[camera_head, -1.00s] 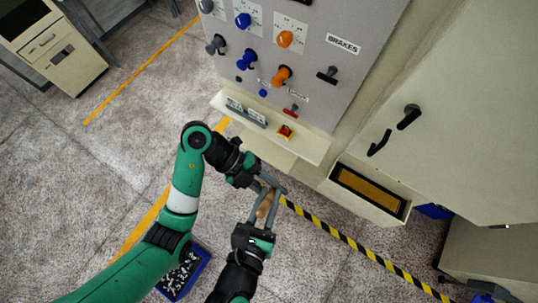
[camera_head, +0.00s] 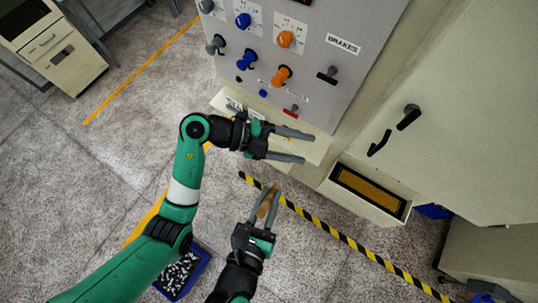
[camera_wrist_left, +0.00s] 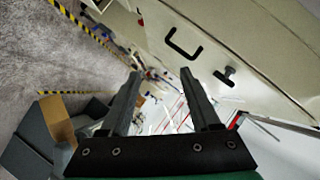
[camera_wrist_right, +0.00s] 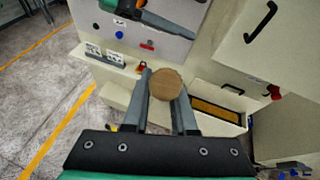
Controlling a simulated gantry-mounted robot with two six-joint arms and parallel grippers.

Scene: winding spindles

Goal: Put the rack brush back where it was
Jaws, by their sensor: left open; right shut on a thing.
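The brown rack brush (camera_head: 265,207) is between the fingers of my right gripper (camera_head: 267,192), which is shut on it. In the right wrist view its round brown end (camera_wrist_right: 166,84) shows between the fingertips. My left gripper (camera_head: 306,147) is open and empty. It is above the brush in the head view, apart from it, in front of the machine's ledge. In the left wrist view a brown block beside grey parts (camera_wrist_left: 58,120) shows at the lower left; I cannot tell surely that it is the brush in my right gripper.
The control panel (camera_head: 305,60) with knobs and levers stands above the ledge (camera_head: 226,102). A recessed amber tray (camera_head: 368,191) is at the right, below a cabinet door with black handles. A blue bin (camera_head: 190,272) stands on the floor. Striped tape (camera_head: 340,237) crosses open floor.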

